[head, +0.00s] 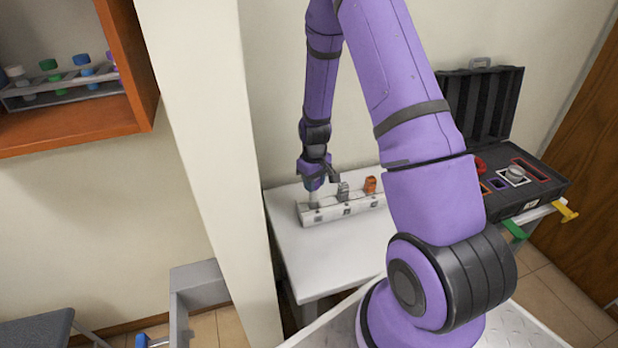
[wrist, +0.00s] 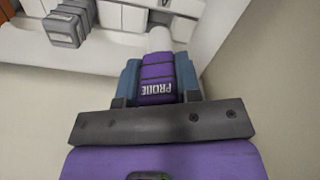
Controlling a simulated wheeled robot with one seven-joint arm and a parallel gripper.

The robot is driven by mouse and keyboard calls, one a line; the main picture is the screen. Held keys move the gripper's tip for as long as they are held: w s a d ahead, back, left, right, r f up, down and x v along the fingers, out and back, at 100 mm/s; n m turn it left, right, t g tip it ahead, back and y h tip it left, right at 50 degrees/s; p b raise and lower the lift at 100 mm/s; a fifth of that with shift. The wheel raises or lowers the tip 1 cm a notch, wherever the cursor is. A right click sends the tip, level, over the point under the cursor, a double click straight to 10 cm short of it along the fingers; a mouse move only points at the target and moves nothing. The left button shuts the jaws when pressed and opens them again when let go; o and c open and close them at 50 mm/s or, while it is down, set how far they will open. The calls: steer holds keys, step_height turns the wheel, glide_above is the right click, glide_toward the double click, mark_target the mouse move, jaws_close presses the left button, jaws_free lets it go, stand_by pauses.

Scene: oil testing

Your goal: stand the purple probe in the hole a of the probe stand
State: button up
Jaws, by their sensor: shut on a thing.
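My gripper (head: 315,180) points down over the left end of the white probe stand (head: 332,212). It is shut on the purple probe (wrist: 158,76), whose "PROBE" label shows between the blue-grey fingers in the wrist view. A pale shaft below the probe's head meets or nearly meets the stand's left end. I cannot tell how deep it sits in a hole. A grey probe (head: 343,191) stands in the stand's middle, and it also shows in the wrist view (wrist: 66,26). An orange probe (head: 370,185) stands farther right. The hole under my gripper is hidden.
The stand rests on a white table (head: 290,245) beside a wall pillar (head: 205,130). An open black case (head: 540,190) lies to the right. An orange shelf (head: 140,70) at upper left holds a rack with coloured caps. The table's front left is clear.

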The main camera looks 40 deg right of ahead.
mark_target(314, 198)
steer(key=shift+d+f, duration=0.1)
steer(key=shift+f, duration=2.75)
steer(key=shift+f, duration=0.55)
steer(key=o, duration=0.7)
steer(key=shift+c, duration=0.2)
steer(key=shift+r, duration=5.5)
